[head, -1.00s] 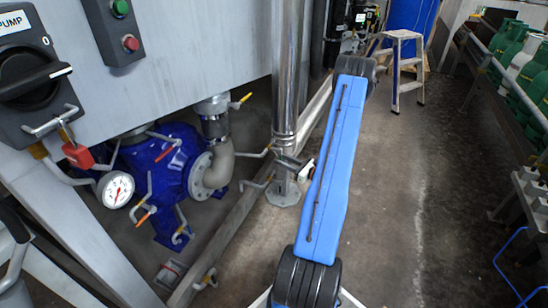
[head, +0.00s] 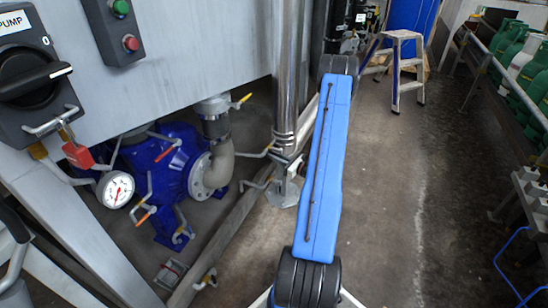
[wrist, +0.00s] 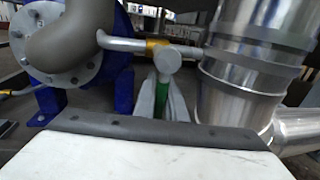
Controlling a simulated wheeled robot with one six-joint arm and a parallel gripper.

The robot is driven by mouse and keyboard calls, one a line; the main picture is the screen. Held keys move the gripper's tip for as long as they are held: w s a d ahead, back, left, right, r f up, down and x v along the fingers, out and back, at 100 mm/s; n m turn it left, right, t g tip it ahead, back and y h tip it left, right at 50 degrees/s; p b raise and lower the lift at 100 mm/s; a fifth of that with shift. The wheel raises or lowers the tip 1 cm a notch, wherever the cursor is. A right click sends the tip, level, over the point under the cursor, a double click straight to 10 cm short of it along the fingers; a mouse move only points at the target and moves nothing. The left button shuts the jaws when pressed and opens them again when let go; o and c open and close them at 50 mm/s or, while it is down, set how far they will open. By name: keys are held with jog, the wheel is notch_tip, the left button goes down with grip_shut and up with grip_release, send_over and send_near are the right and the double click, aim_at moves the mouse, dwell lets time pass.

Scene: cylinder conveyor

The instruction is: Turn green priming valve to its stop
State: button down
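In the wrist view, a green valve lever (wrist: 163,94) hangs below a grey pipe end with a yellow collar (wrist: 157,47). The two pale grey fingers of my gripper (wrist: 163,103) stand on either side of the lever, with the green showing between them. I cannot tell whether the fingers press on it. The lower part of the lever is hidden behind my gripper's body. In the head view, my gripper (head: 286,166) is small and partly hidden by my blue arm, by the foot of the steel pipe; the green lever cannot be made out there.
A shiny steel column (head: 286,70) stands close to my arm; in the wrist view, a thick steel pipe (wrist: 240,85) is close on the right. A blue pump (head: 165,165) with a grey elbow and several orange-handled valves is at left. The floor at right is clear up to a stepladder (head: 400,65).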

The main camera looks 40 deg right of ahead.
jog(key=shift+a, duration=0.1)
jog(key=shift+s+a+r+m+g+y, duration=0.2)
jog(key=shift+a+m, duration=0.3)
jog(key=shift+m, duration=0.85)
jog(key=shift+s+a+r+m+g, duration=0.1)
jog(key=shift+s+a+m+g, duration=0.35)
jog(key=shift+m, duration=0.95)
jog(key=shift+s+a+r+m+g+y, duration=0.15)
jog(key=shift+a+m, duration=0.4)
jog(key=shift+m, duration=0.8)
jog(key=c, duration=1.8)
grip_release()
